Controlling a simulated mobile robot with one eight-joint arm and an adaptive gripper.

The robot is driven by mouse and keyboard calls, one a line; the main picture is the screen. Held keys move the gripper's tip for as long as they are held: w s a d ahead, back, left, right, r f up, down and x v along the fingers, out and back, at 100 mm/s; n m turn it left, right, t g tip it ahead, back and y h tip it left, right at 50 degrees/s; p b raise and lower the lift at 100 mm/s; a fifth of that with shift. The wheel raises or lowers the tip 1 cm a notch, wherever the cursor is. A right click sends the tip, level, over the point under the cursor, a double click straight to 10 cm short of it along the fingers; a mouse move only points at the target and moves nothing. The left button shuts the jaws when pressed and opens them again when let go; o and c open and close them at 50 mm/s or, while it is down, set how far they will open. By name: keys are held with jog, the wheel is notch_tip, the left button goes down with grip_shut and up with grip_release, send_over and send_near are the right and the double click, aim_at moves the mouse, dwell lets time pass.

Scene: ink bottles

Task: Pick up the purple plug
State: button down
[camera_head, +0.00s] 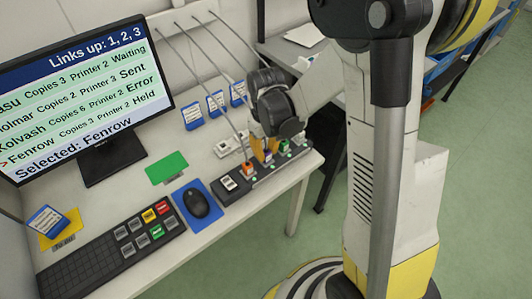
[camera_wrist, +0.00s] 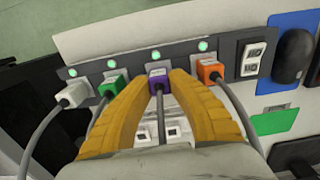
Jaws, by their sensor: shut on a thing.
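The purple plug (camera_wrist: 158,79) sits at the dark socket strip (camera_wrist: 222,65) in the wrist view, with its grey cable running down toward my wrist. My gripper (camera_wrist: 160,82) has its two yellow fingers on either side of the plug, shut on it. In the head view my gripper (camera_head: 264,152) is over the strip, and the purple plug (camera_head: 268,157) is partly hidden by it. The orange plug (camera_wrist: 209,71) is just right of my fingers in the wrist view. The green plug (camera_wrist: 113,86) and the white plug (camera_wrist: 73,95) are to the left.
Green lights glow along the strip. A switch (camera_wrist: 251,58), a mouse (camera_head: 197,203) on a blue mat, a keyboard (camera_head: 95,260) and a green card (camera_head: 166,167) share the desk. The screen (camera_head: 82,95) reads "Links up: 1, 2, 3" and "Selected: Fenrow". Cables hang behind the plugs.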

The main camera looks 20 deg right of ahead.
aim_at(268, 153)
jog(key=r, duration=0.1)
jog(key=r+p, duration=0.1)
jog(key=r, duration=0.1)
jog(key=r+p, duration=0.1)
jog(key=shift+s+d+r, duration=0.15)
jog(key=shift+s+r, duration=0.05)
jog(key=shift+s, duration=0.15)
jog(key=s+d+r+p, duration=0.3)
jog(key=s+r, duration=0.3)
jog(key=s, duration=0.4)
jog(key=shift+s+d+p, duration=0.15)
jog(key=shift+d+p, duration=0.15)
jog(key=shift+p, duration=0.25)
